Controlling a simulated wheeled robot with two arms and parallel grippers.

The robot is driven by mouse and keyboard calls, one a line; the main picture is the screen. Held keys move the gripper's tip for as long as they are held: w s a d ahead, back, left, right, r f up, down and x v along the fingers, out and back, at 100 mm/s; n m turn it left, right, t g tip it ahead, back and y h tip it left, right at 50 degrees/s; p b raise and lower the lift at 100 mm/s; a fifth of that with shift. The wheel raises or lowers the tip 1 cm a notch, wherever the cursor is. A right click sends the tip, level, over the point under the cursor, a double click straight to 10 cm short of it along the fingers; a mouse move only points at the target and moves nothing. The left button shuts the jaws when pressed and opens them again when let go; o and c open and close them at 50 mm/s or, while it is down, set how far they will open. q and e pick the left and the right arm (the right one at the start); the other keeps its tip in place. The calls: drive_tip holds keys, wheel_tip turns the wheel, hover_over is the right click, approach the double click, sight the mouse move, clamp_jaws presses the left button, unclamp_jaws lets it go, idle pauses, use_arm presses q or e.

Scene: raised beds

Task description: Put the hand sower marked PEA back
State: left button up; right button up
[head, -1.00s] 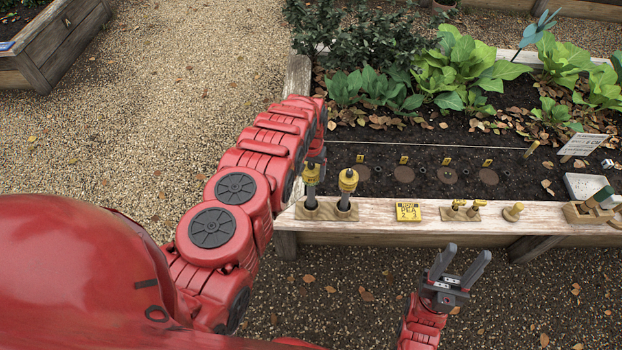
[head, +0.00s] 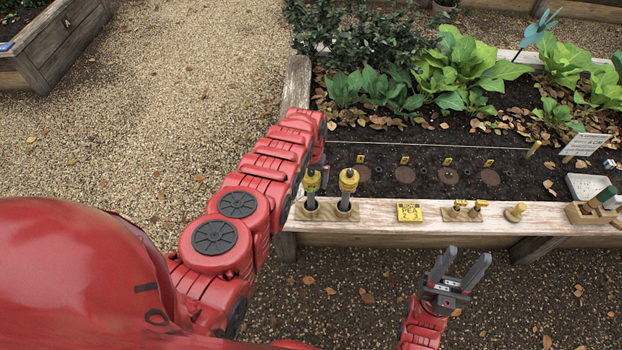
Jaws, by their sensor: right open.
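Two yellow-and-black hand sowers stand upright in a wooden holder (head: 328,213) at the left end of the bed's front ledge. One is the left sower (head: 311,187); the other is the right sower (head: 347,188). I cannot read a PEA mark on either. A yellow card (head: 409,213) on the ledge appears to read PEA. My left arm reaches over the bed corner, and my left gripper (head: 319,168) is at the top of the left sower, mostly hidden by the arm; its grip cannot be made out. My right gripper (head: 458,272) is open and empty in front of the ledge.
Small yellow-topped tools (head: 467,210) and a wooden peg (head: 516,212) stand along the ledge (head: 440,228). A wooden box with bottles (head: 590,211) is at right. Soil with several round patches and small yellow tags lies behind. Leafy plants (head: 465,70) grow farther back.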

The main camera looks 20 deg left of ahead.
sight(311, 172)
use_arm(q)
drive_tip(key=shift+r, duration=0.25)
wheel_tip(311, 172, up, 4)
drive_tip(key=shift+f+p, duration=0.25)
drive_tip(key=shift+p, duration=0.9)
drive_tip(key=shift+r, duration=0.35)
wheel_tip(311, 172, up, 8)
drive_tip(key=shift+f+b, duration=0.25)
drive_tip(key=shift+b, duration=0.35)
